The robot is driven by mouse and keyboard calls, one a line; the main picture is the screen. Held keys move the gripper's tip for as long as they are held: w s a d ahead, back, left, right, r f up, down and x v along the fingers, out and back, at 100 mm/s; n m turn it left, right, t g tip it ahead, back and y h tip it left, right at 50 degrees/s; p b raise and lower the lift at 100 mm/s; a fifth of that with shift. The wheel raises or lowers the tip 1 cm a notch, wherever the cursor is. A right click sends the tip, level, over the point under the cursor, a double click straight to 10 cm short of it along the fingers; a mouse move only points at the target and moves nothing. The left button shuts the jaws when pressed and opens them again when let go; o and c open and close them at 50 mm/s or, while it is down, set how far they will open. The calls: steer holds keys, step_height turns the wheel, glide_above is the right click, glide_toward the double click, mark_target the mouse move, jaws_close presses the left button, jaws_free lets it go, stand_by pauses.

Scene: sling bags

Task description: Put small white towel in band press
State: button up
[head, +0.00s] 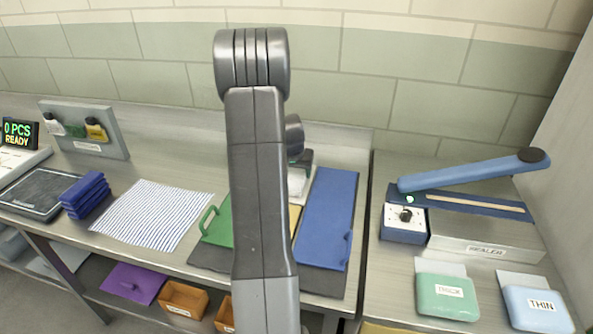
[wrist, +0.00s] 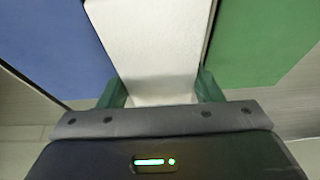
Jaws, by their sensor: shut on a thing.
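My gripper (wrist: 160,92) is shut on the small white towel (wrist: 150,45), with one green finger on each side of it. In the head view my arm hides most of the gripper, and a bit of the white towel (head: 297,182) shows just right of the arm. The towel is over the gap between a green panel (head: 218,226) and a blue panel (head: 327,215), both with handles, on a dark base. A yellow strip (head: 295,217) shows between them. This looks like the band press. I cannot tell whether the towel touches it.
A blue-armed sealer (head: 470,235) stands at the right, with a green THICK pack (head: 447,300) and a light-blue THIN pack (head: 538,310) in front. Left are a striped cloth (head: 155,215), folded blue cloths (head: 86,196) and a counter display (head: 20,133). Orange bins (head: 183,299) sit below.

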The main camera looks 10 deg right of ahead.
steer(key=shift+f, duration=0.1)
steer(key=shift+f+b, duration=0.15)
steer(key=shift+b, duration=0.15)
steer(key=o, duration=1)
steer(key=shift+o, duration=0.2)
steer(key=shift+r+p, duration=0.2)
steer(key=shift+p, duration=0.2)
